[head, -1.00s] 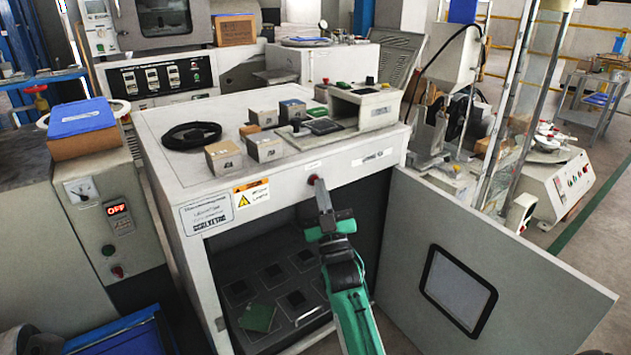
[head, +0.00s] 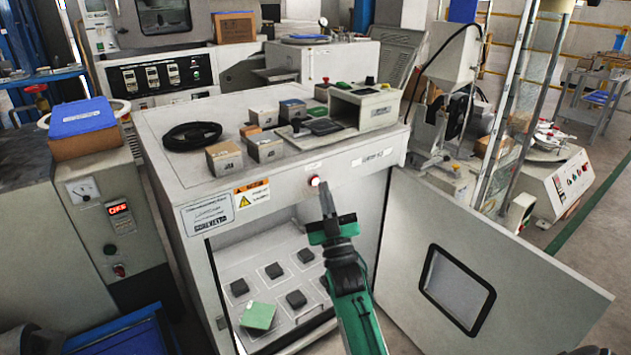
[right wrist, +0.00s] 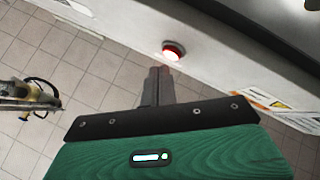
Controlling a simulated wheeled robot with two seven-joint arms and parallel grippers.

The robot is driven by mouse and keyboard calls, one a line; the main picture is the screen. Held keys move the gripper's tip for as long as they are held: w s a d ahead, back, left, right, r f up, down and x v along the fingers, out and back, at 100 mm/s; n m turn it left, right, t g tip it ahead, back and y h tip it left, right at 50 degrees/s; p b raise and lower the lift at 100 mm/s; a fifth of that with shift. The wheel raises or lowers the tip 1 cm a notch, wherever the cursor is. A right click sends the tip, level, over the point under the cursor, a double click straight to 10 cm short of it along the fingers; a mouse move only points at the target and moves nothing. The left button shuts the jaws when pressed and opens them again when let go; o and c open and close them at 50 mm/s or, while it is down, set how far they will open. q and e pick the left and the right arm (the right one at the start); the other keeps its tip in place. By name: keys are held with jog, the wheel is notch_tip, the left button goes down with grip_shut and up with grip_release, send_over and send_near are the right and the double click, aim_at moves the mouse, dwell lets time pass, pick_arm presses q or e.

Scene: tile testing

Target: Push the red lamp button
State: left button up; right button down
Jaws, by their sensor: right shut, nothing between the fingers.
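The red lamp button (head: 314,181) is on the front upper panel of the white test cabinet (head: 240,190). In the right wrist view the button (right wrist: 173,51) glows bright red and white. My right gripper (head: 325,190) is shut and empty, with its fingertips just below and in front of the button. In the right wrist view the shut fingers (right wrist: 160,72) point at the button with a small gap seen between them. The cabinet's inside is lit and shows a green tile (head: 258,316) among several dark square pads. My left gripper is not in view.
The cabinet door (head: 400,270) with a dark window stands open at the right. Small boxes (head: 224,158), a black cable coil (head: 192,135) and a device (head: 366,107) sit on the cabinet top. A control box with a dial (head: 84,189) stands at the left.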

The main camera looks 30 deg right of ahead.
jog(key=s+p, duration=0.1)
jog(key=s, duration=0.4)
jog(key=shift+s+d+p, duration=0.2)
jog(key=shift+p, duration=0.2)
